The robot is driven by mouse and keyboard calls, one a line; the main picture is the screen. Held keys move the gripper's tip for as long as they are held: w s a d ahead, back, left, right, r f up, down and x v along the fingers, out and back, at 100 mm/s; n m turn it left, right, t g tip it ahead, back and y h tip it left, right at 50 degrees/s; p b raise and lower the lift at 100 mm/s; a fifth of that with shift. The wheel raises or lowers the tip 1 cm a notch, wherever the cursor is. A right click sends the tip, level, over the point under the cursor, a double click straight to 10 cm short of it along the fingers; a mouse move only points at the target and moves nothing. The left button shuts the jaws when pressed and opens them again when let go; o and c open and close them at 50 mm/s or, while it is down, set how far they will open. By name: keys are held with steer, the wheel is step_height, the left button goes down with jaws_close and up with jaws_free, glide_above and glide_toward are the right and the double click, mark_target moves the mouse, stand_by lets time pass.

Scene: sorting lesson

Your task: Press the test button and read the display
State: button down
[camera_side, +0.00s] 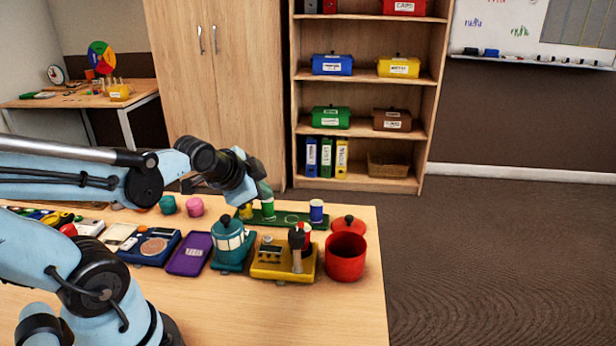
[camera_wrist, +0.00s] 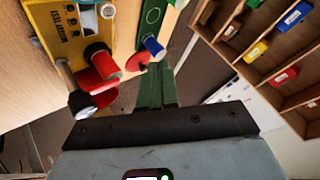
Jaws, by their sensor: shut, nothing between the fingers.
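A yellow device (camera_side: 268,271) with printed lettering stands on the table; it also shows at the upper left of the wrist view (camera_wrist: 52,35). It carries a grey upright post with a black top (camera_side: 296,240) and small grey fittings. A red round part shows beside the post; in the wrist view it looks like a red cylinder (camera_wrist: 97,54). I cannot tell which part is the test button, and no display reading is legible. My gripper (camera_side: 266,200) has green fingers, shut and empty, behind and above the yellow device. The shut fingers also show in the wrist view (camera_wrist: 157,80), apart from it.
A red pot (camera_side: 345,262) stands right of the device, with a red lid (camera_side: 348,224) behind it. A green board (camera_side: 290,218) holding a blue cylinder (camera_side: 316,211) lies behind. A teal lantern-like object (camera_side: 231,242) and purple tray (camera_side: 188,258) stand left. The table's right edge is close.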

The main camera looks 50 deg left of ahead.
mark_target(266, 242)
steer(key=shift+f, duration=4.25)
steer(key=shift+r, duration=2.45)
steer(key=d+r+n+h, duration=0.1)
steer(key=d, duration=0.2)
steer(key=s+d+r+n+g+h, duration=0.1)
steer(key=d+n, duration=0.1)
steer(key=d, duration=0.1)
steer(key=d+r+n+h, duration=0.1)
steer(key=d+r, duration=0.1)
steer(key=d, duration=0.1)
steer(key=shift+s+d, duration=0.35)
steer(key=shift+d, duration=0.05)
steer(key=shift+s+d+r+n+g, duration=0.1)
steer(key=shift+s+d+n+g, duration=0.2)
steer(key=shift+d+n, duration=0.1)
steer(key=shift+a, duration=0.1)
